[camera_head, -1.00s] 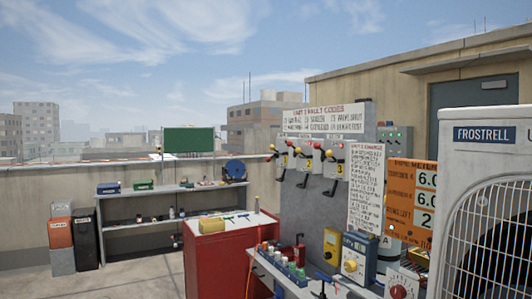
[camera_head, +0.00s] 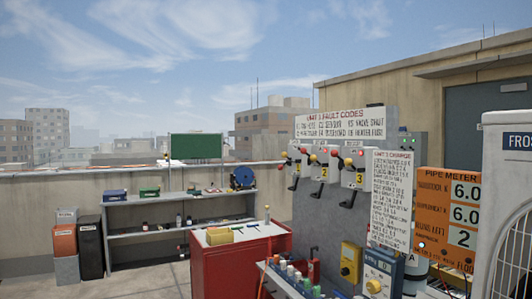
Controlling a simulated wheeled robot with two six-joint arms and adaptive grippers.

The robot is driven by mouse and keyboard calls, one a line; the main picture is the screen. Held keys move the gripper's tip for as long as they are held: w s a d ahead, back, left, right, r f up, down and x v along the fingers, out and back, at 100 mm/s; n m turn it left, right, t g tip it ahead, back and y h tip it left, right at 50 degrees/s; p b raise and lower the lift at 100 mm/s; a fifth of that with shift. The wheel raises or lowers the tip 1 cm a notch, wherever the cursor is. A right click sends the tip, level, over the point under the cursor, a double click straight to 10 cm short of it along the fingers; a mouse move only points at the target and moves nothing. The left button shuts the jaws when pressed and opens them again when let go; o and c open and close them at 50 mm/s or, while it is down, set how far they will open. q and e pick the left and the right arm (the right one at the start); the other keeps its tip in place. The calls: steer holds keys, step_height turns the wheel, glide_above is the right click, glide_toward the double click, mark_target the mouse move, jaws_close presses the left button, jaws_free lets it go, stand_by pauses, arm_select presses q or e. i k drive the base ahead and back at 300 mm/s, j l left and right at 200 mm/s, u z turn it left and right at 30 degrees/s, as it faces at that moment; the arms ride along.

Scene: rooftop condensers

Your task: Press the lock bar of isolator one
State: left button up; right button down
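Three pale isolator boxes hang in a row on the grey panel (camera_head: 330,222). Isolator one (camera_head: 297,164) is the leftmost and smallest in view; its number is too small to read clearly. It has a red-and-yellow part at its upper left and a black handle hanging below. Isolator two (camera_head: 322,162) and isolator three (camera_head: 355,168) stand to its right, with yellow numbers 2 and 3. I cannot clearly make out the lock bar of isolator one at this size. Neither of my grippers is in view.
A red cabinet (camera_head: 222,268) stands left of the panel, with a bench of bottles and meters (camera_head: 300,285) in front. An orange pipe meter board (camera_head: 447,215) and a white condenser (camera_head: 510,200) close off the right. Shelves (camera_head: 150,243) line the back wall. Open floor lies at left.

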mark_target(284, 155)
steer(key=i+j+u, duration=0.15)
steer(key=i, duration=0.4)
steer(key=i+u, duration=0.15)
steer(key=i, duration=0.45)
steer(key=i+u, duration=0.15)
steer(key=i, duration=0.4)
steer(key=i+l+u, duration=0.15)
steer(key=i, duration=0.45)
steer(key=i+l+u, duration=0.15)
steer(key=i, duration=0.4)
